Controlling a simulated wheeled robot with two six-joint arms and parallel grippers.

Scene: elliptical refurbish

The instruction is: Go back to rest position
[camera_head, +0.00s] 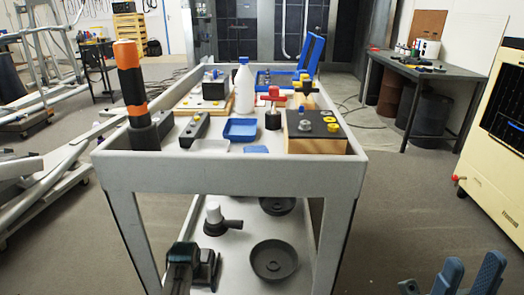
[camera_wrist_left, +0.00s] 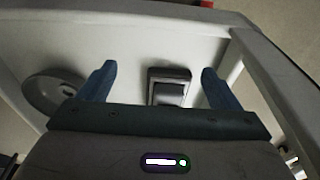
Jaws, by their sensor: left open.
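My left gripper (camera_wrist_left: 159,88) is open in the left wrist view, its two blue fingers apart. Nothing is held between them. A dark boxy device (camera_wrist_left: 168,85) lies on a pale surface beyond the fingers. My right gripper (camera_head: 468,272) shows at the bottom right of the head view, beside the cart. Its blue fingers stand apart with nothing between them.
The grey cart (camera_head: 230,178) carries an orange-black tool (camera_head: 131,85), a white bottle (camera_head: 244,88) and blue trays. Its lower shelf holds a round dark dish (camera_head: 274,260). A yellowish cabinet (camera_head: 490,175) stands right.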

